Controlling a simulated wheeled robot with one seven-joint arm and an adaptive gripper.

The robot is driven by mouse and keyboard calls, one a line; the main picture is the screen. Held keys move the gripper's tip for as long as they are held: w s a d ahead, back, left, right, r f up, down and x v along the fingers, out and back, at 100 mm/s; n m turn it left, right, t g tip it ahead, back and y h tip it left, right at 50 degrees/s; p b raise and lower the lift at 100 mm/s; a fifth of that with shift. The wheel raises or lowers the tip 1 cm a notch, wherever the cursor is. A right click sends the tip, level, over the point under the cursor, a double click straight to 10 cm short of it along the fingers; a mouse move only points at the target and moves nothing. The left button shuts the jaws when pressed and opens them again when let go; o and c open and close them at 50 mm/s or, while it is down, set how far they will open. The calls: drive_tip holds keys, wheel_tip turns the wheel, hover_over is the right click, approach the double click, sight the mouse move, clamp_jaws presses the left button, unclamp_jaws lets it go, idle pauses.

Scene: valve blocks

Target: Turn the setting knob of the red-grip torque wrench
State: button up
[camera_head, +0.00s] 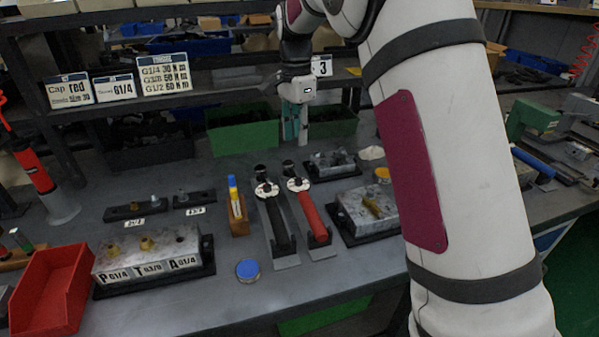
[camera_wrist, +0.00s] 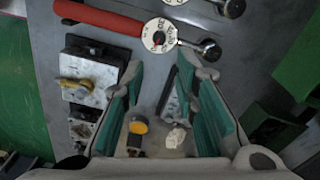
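The red-grip torque wrench (camera_head: 313,217) lies on the bench in the head view, its round white dial (camera_head: 298,184) toward the back. In the wrist view, its red grip (camera_wrist: 100,17) is at the top left and the dial with printed numbers (camera_wrist: 158,35) is at the top middle. Its dark head (camera_wrist: 210,48) lies to the right of the dial. My gripper (camera_head: 296,128) hangs above the bench behind the wrenches. In the wrist view, my gripper (camera_wrist: 160,67) has its teal fingers apart with nothing held between them. The dial lies just beyond the fingertips, apart from them.
A black-grip torque wrench (camera_head: 276,222) lies parallel on the left. A valve block (camera_head: 363,211) stands close on the right, and a lettered block (camera_head: 147,252) is at the left. A red bin (camera_head: 52,292), a blue-topped round cap (camera_head: 248,269) and a marker holder (camera_head: 238,221) are nearby.

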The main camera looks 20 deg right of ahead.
sight(298, 180)
drive_tip(key=f, duration=1.2)
drive_tip(key=shift+s+f+b, duration=0.2)
drive_tip(key=shift+f+b, duration=0.15)
drive_tip(key=shift+b, duration=0.05)
clamp_jaws()
